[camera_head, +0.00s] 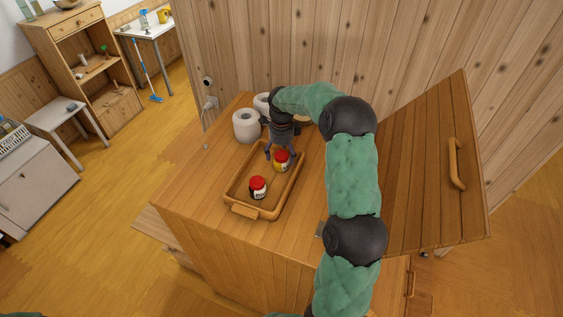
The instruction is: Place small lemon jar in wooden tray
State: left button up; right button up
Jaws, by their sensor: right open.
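The wooden tray (244,211) lies on the wooden cabinet top. A small jar with a yellow body and red lid (282,166), which looks like the lemon jar, stands upright in the tray's far part. My right gripper (280,154) is open just above and around this jar, with a fingertip to each side. Whether the fingers touch it I cannot tell. A second jar with a red lid, dark body and pale label (258,190) stands upright in the tray's near part. My left gripper is out of view.
White rolls (246,126) stand behind the tray, partly hidden by my right arm. A wooden door panel with a handle (455,164) stands at the right. The cabinet top left of the tray is clear. A shelf unit (85,70) stands far left.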

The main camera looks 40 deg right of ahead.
aim_at(281, 154)
notch_tip(281, 154, up, 8)
jog(key=shift+f+b, duration=0.15)
jog(key=shift+b, duration=0.5)
